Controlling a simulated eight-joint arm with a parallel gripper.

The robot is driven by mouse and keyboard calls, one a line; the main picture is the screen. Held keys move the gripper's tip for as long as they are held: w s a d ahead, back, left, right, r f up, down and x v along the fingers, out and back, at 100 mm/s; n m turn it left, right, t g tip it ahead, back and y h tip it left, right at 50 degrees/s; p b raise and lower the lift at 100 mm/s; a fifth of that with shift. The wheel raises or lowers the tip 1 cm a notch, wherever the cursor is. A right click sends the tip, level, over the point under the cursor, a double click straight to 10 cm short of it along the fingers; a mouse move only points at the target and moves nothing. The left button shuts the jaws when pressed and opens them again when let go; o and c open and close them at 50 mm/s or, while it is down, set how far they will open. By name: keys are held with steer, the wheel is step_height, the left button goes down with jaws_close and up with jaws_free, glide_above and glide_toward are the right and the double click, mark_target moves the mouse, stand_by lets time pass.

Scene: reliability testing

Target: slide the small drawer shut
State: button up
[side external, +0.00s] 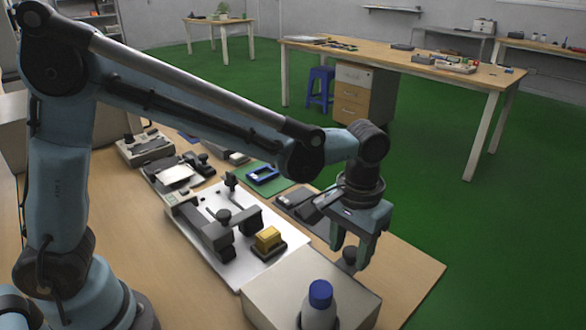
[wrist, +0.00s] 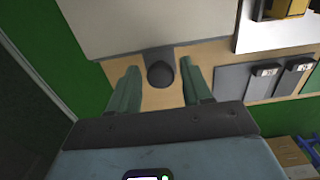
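A beige box (side external: 285,285) stands at the front of the table. The wrist view shows its flat top (wrist: 150,22). A round dark knob (wrist: 161,75) on a short grey piece sticks out from its edge over the wooden table; the knob also shows in the side view (side external: 350,256). I take this to be the small drawer's handle, but the drawer body cannot be made out. My gripper (side external: 351,258) points down, its fingers apart on either side of the knob in the wrist view (wrist: 159,66). I see no clear contact. The fingers hold nothing.
A white bottle with a blue cap (side external: 320,292) is at the box's front. A white board (side external: 225,222) with a dark fixture and yellow block (side external: 268,238) lies behind the box. Grey devices (side external: 297,205) lie near my gripper. The table's right edge is close.

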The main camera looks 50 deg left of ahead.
steer(key=shift+r, duration=2.55)
steer(key=shift+a+r, duration=0.1)
steer(key=shift+a, duration=0.2)
steer(key=s+a+t, duration=0.3)
steer(key=s+a, duration=0.1)
steer(key=a, duration=0.4)
steer(key=s+a+t, duration=0.4)
steer(key=a, duration=0.5)
steer(key=shift+a, duration=0.2)
steer(key=shift+s+r, duration=0.1)
